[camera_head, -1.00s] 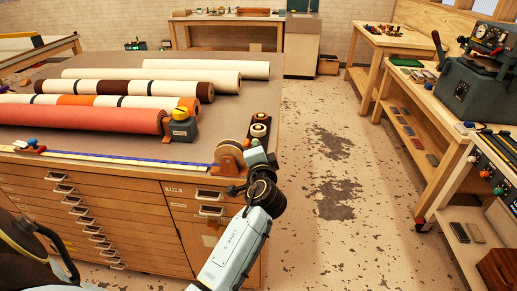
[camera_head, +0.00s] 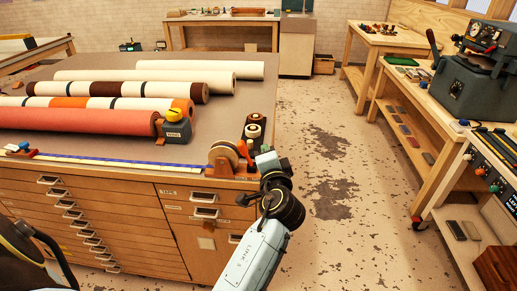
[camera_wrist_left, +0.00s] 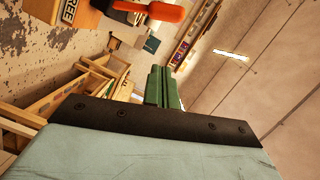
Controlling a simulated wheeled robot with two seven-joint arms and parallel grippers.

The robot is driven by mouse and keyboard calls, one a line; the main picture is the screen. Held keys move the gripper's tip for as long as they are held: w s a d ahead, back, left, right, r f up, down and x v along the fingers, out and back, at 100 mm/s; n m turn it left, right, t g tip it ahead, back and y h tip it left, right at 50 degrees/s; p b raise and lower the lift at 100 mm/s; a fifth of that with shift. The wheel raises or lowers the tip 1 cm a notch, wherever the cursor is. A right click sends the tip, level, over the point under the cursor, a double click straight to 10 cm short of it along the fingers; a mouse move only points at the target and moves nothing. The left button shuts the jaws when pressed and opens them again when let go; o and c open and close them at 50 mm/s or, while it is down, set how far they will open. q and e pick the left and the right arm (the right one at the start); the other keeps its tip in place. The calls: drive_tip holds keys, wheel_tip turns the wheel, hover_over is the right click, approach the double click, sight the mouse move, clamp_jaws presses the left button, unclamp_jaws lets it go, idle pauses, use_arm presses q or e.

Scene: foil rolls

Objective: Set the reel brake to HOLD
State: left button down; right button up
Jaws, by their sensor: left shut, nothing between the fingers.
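The reel (camera_head: 223,154), a round wooden disc on a red-brown stand, sits at the front right corner of the large table. A small orange-brown part beside its disc may be the brake lever; its position is unclear. In the left wrist view a red-orange handle (camera_wrist_left: 155,12) shows at the top, near a sign (camera_wrist_left: 70,12) reading FREE. My left gripper (camera_head: 265,161) is just right of the reel, at the table's corner. Its green fingers (camera_wrist_left: 163,84) are together and empty, apart from the red handle in that view. My right gripper is not in view.
The large table (camera_head: 215,115) holds long fabric or foil rolls (camera_head: 75,119), a yellow-topped grey block (camera_head: 176,127) and a dark holder with pale spools (camera_head: 253,131). A blue strip runs along its front edge. Open floor (camera_head: 325,170) lies to the right, before the side benches.

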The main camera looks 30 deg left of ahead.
use_arm(q)
drive_tip(key=v, duration=0.6)
drive_tip(key=shift+s+r, duration=0.25)
drive_tip(key=shift+s, duration=0.15)
drive_tip(key=shift+d+f, duration=0.1)
drive_tip(key=shift+d, duration=0.05)
drive_tip(key=s+d+f+m+g+h, duration=0.15)
drive_tip(key=d+f+h, duration=0.25)
drive_tip(key=f, duration=1)
drive_tip(key=s+d+f+m+g+h, duration=0.1)
drive_tip(key=d+f+m+h, duration=0.2)
drive_tip(key=f, duration=1)
drive_tip(key=s+d+f+n+g+h, duration=0.1)
drive_tip(key=s+f+n+g+h, duration=0.1)
drive_tip(key=s+f, duration=0.6)
drive_tip(key=s+a+f+n+g+h, duration=0.15)
drive_tip(key=s+f+g, duration=0.25)
drive_tip(key=s+f, duration=1)
drive_tip(key=s+a+f+n+g, duration=0.1)
drive_tip(key=s+a+f+n, duration=0.1)
drive_tip(key=s, duration=0.7)
drive_tip(key=s+a+f+n+g, duration=0.2)
drive_tip(key=s+f, duration=0.4)
drive_tip(key=s, duration=0.4)
drive_tip(key=shift+a+n+h, duration=0.35)
drive_tip(key=shift+a+n, duration=0.15)
drive_tip(key=shift+a, duration=0.55)
